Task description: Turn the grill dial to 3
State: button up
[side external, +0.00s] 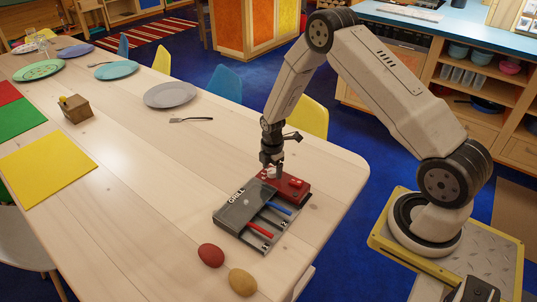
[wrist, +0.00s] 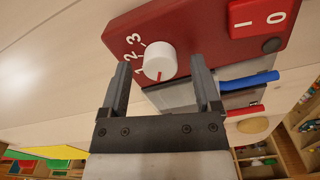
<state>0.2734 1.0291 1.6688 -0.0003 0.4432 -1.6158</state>
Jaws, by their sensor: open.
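The grill (side external: 232,222) lies on the wooden table, with a grey top marked GRILL and a red control panel (side external: 295,192) at its far end. The white round dial (wrist: 159,58) is on that panel in the wrist view, with numerals 1, 2 and 3 (wrist: 132,55) on its left side. A short red mark on the dial points toward the picture's bottom, not at the 3. My gripper (side external: 270,166) points down over the panel. In the wrist view my gripper (wrist: 161,64) is open, one finger on each side of the dial; contact cannot be told.
A red rocker switch marked I and 0 (wrist: 258,15) sits on the same panel, right of the dial. Blue (side external: 278,207) and red (side external: 260,230) rods are at the grill's side. A fork (side external: 191,120) and plate (side external: 170,95) lie behind.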

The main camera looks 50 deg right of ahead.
jog(key=shift+f, duration=0.15)
grip_shut()
jog(key=shift+m, duration=0.4)
jog(key=m, duration=1.1)
jog(key=shift+m, duration=0.3)
jog(key=m, duration=0.5)
jog(key=shift+m, duration=0.3)
jog(key=m, duration=0.6)
